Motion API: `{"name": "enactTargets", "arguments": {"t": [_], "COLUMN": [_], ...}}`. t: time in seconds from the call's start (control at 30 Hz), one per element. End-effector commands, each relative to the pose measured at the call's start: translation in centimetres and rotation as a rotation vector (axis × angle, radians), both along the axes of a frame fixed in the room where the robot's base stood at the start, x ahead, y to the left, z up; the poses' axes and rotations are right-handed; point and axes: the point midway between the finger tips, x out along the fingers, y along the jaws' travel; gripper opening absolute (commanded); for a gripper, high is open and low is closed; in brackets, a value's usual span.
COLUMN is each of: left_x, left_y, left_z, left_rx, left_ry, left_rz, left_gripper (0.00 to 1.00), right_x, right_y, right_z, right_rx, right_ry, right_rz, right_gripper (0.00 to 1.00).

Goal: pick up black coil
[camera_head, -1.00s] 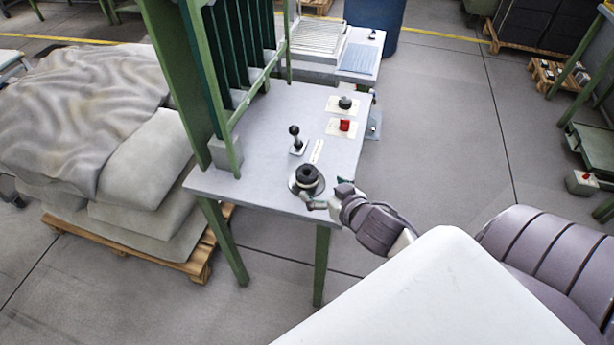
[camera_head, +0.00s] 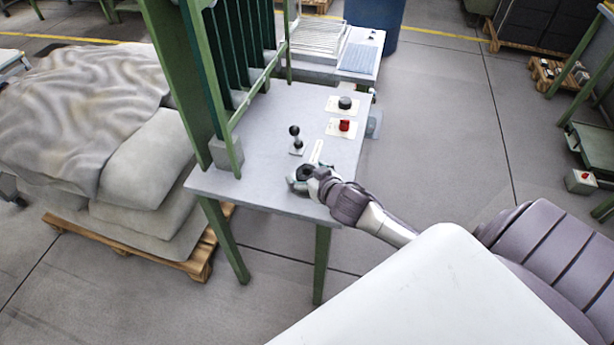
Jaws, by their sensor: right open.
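My left gripper is not in view.
A red button (camera_head: 344,125) and a black knob (camera_head: 345,102) are farther back. The green frame (camera_head: 190,80) rises on the left. Sacks on a pallet (camera_head: 170,257) stand left of the table.

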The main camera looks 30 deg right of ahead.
Motion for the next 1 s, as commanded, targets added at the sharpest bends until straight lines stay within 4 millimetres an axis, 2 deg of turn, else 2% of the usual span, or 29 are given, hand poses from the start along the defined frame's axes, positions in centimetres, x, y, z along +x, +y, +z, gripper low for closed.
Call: {"name": "enactTargets", "arguments": {"t": [0.03, 0.4, 0.43, 0.77, 0.87, 1.0], "left_x": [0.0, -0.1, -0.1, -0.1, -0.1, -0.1], "left_y": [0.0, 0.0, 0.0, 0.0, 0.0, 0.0], "left_z": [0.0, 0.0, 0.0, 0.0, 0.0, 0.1], "left_rx": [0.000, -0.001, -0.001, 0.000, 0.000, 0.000], "left_ry": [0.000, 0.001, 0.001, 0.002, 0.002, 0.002], "left_rz": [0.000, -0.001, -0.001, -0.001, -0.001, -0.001], "left_gripper": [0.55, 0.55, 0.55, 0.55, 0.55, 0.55], "right_x": [0.0, 0.0, 0.0, 0.0, 0.0, 0.1], "right_y": [0.0, 0.0, 0.0, -0.1, -0.1, -0.1], "right_z": [0.0, 0.0, 0.1, 0.5, 1.5, 3.8], "right_rx": [0.000, 0.000, 0.000, -0.001, -0.001, -0.002], "right_ry": [0.000, 0.000, -0.001, -0.002, -0.004, -0.006], "right_rz": [0.000, -0.001, 0.000, 0.000, -0.001, 0.000], "right_gripper": [0.86, 0.24, 0.22, 0.22, 0.22, 0.22]}}
